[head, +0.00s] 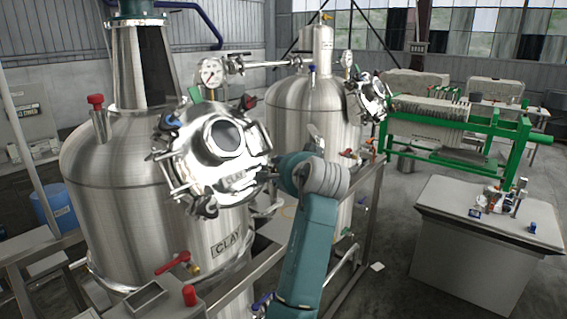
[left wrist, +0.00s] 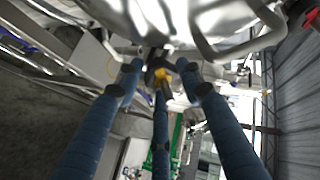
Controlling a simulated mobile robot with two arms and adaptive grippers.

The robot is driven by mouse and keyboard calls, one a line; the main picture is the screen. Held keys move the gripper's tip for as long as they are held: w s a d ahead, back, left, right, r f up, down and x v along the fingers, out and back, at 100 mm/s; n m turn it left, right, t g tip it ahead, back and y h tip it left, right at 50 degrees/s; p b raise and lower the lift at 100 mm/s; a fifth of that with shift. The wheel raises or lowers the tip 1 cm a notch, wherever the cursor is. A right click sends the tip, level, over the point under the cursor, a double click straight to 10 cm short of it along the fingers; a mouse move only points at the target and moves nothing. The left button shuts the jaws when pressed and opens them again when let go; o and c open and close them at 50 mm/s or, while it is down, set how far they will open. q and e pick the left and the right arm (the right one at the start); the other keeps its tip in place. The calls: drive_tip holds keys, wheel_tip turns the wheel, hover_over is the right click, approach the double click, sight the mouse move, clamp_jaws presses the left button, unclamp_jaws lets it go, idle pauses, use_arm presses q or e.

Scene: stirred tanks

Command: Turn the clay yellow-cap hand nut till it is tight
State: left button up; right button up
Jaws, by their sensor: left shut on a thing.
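The clay tank (head: 150,215) is a large steel vessel with a "CLAY" plate (head: 228,243) on its front. Its round hatch (head: 205,165) has a glass port and hand nuts around the rim, one with a blue cap (head: 171,122) and one with a red cap (head: 248,102). My left gripper (head: 268,172) is at the right edge of this hatch. In the left wrist view the yellow-cap hand nut (left wrist: 162,75) sits between the three blue fingers of my left gripper (left wrist: 161,82), which is shut on it. In the head view my gripper hides this nut. My right gripper is not in view.
A second steel tank (head: 290,105) with its own hatch stands behind. A red-handled valve (head: 173,262) juts out below the hatch. A steel frame rail (head: 362,215) runs right of my arm. A grey bench (head: 480,245) and a green filter press (head: 455,125) stand farther right.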

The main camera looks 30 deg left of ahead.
use_arm(q)
drive_tip(key=shift+a+r+m+h, duration=0.15)
drive_tip(key=shift+m+h, duration=0.65)
drive_tip(key=shift+m, duration=0.6)
drive_tip(key=shift+r, duration=0.1)
drive_tip(key=o, duration=1.1)
drive_tip(key=shift+g, duration=0.3)
drive_tip(key=v, duration=1.2)
drive_tip(key=shift+a, duration=0.1)
